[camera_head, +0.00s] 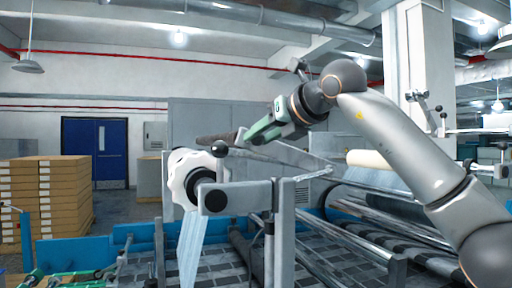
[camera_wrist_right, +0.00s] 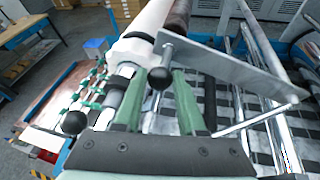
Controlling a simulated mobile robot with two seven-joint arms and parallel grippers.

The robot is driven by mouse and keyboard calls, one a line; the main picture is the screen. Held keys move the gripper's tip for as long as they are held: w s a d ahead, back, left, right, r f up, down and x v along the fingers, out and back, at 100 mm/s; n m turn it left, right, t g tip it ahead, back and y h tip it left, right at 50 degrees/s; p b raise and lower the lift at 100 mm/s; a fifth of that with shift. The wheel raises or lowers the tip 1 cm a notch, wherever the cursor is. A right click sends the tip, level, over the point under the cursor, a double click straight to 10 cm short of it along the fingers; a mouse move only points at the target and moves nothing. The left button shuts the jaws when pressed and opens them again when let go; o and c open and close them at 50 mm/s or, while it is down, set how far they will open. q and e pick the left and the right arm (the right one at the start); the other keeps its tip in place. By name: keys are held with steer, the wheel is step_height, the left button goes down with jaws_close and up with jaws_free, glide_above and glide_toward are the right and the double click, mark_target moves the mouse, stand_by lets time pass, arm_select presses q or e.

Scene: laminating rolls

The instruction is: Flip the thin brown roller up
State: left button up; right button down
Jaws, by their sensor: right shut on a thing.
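The thin brown roller (camera_head: 215,138) shows as a short dark length behind the white roll (camera_head: 190,175) in the head view. In the right wrist view the brown roller (camera_wrist_right: 179,17) runs away beside the white roll (camera_wrist_right: 145,22), near a grey metal arm plate (camera_wrist_right: 225,65). My right gripper (camera_head: 245,137) comes in from the upper right with green fingers. In the wrist view its fingers (camera_wrist_right: 156,80) stand on both sides of a black ball knob (camera_wrist_right: 160,78) on a short metal pin, and are shut on it. The roller's far end is cut off. My left gripper is not seen.
Another black ball knob (camera_wrist_right: 74,122) stands at the left in the wrist view. A grey bracket (camera_head: 245,197) stands in front of the white roll. Metal rollers (camera_head: 350,238) lie at the right. Stacked boxes (camera_head: 45,195) stand at the far left.

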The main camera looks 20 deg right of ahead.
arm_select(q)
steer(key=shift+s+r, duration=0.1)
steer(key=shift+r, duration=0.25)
arm_select(e)
steer(key=shift+d+r+m, duration=0.15)
steer(key=shift+d+r, duration=0.05)
steer(key=shift+r, duration=0.25)
steer(key=shift+d+r+m, duration=0.15)
steer(key=shift+r, duration=0.3)
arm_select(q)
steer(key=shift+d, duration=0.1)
arm_select(e)
steer(key=c, duration=0.8)
jaws_free()
steer(key=shift+c, duration=0.2)
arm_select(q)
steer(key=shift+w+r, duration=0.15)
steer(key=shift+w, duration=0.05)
arm_select(e)
steer(key=o, duration=0.3)
steer(key=shift+f, duration=0.15)
arm_select(q)
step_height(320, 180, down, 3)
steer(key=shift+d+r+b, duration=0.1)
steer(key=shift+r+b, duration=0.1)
steer(key=shift+b, duration=1)
arm_select(e)
steer(key=v, duration=1.2)
steer(key=shift+s+d, duration=0.15)
steer(key=shift+s, duration=0.1)
